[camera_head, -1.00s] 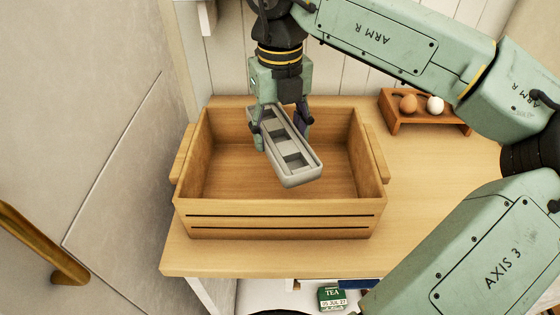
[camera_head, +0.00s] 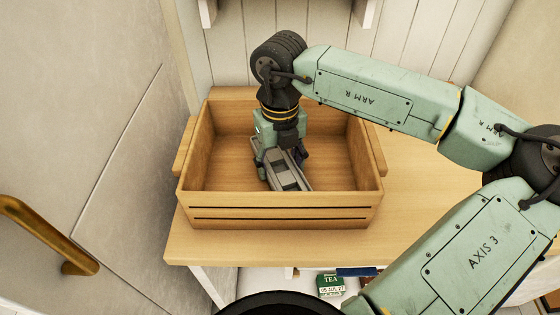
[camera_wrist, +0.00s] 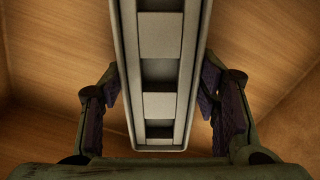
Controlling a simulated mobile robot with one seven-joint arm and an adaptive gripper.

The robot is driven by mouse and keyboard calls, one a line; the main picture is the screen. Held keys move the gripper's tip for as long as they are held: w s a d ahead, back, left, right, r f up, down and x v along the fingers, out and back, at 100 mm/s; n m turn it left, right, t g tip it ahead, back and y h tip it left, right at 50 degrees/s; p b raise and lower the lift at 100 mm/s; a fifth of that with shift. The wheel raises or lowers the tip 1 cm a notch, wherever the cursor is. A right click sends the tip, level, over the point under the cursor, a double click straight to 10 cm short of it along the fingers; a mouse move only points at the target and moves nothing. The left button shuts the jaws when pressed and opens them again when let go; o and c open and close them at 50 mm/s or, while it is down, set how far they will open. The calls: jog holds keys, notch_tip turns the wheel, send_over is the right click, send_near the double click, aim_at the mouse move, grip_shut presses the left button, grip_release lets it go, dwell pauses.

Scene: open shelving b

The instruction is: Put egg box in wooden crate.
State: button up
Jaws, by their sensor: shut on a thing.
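The egg box is a long grey tray with square recesses (camera_head: 286,178). It is inside the wooden crate (camera_head: 282,208), low down near the crate's floor; whether it touches the floor I cannot tell. My gripper (camera_head: 281,170) reaches down into the crate and is shut on the egg box across its narrow width. In the wrist view the egg box (camera_wrist: 160,75) lies between the two dark finger pads, with the crate's wooden floor (camera_wrist: 60,50) around it. My gripper hides part of the egg box in the head view.
The crate stands on a wooden shelf top (camera_head: 420,210) beside a grey panel with a brass handle (camera_head: 45,235) at left. A green tea box (camera_head: 331,285) is on the lower level. Bare crate floor shows on both sides of the egg box.

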aim_at(280, 172)
jog(key=shift+f, duration=0.2)
jog(key=o, duration=1.1)
jog(key=shift+o, duration=0.2)
notch_tip(280, 172, up, 12)
jog(key=b, duration=0.2)
jog(key=shift+r, duration=0.25)
jog(key=shift+s+f, duration=0.1)
